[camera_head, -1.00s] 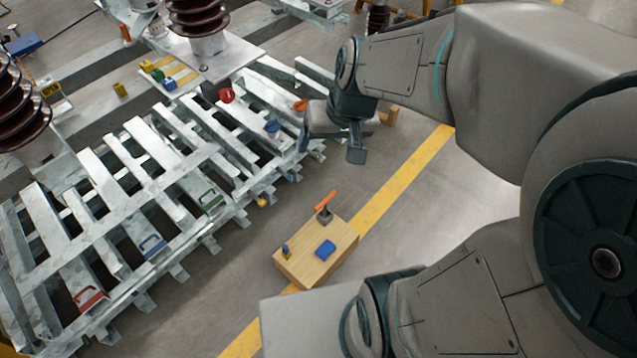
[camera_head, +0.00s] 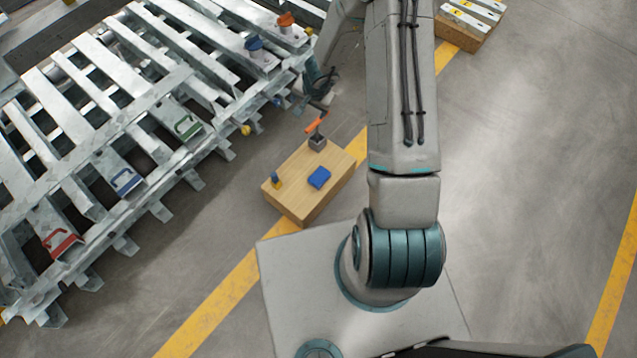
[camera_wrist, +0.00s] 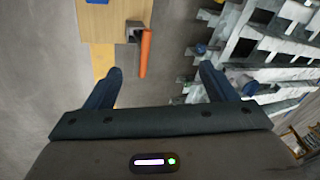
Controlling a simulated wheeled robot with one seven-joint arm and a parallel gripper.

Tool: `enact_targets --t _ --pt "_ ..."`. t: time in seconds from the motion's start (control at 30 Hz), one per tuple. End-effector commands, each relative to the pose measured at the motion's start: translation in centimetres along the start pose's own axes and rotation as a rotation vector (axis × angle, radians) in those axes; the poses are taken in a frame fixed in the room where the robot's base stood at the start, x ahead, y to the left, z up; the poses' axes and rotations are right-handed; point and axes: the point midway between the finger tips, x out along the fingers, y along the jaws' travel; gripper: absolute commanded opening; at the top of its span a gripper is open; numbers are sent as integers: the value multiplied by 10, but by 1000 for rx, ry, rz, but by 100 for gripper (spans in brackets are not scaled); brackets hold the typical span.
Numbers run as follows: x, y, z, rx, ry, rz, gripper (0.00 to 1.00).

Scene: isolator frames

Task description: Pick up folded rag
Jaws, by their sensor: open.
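The folded rag (camera_head: 319,178) is a small blue pad lying flat on top of a light wooden block (camera_head: 300,211). In the wrist view only an edge of the blue rag (camera_wrist: 97,2) shows at the top left. My gripper (camera_head: 312,100) is up and behind the block in the head view, partly hidden by my arm and beside the metal frame. In the wrist view my gripper (camera_wrist: 160,80) has its two dark fingers wide apart with nothing between them; the rag is beyond them, apart.
The slatted metal frame (camera_head: 120,130) fills the left.

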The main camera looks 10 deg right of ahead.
Motion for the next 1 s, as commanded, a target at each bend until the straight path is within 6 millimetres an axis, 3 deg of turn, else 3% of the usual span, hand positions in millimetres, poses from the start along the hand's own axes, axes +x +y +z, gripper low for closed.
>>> enact_targets --t 0.03,0.1,0.2,0.3,0.5,1.0 --pt "39 19 11 40 -19 39 78" --pt "74 41 22 91 -38 95 78" --pt "114 69 42 153 -70 171 78" --pt "142 91 59 199 -100 234 78" --pt "169 113 80 243 -137 300 78" --pt "246 136 95 246 -139 306 78"
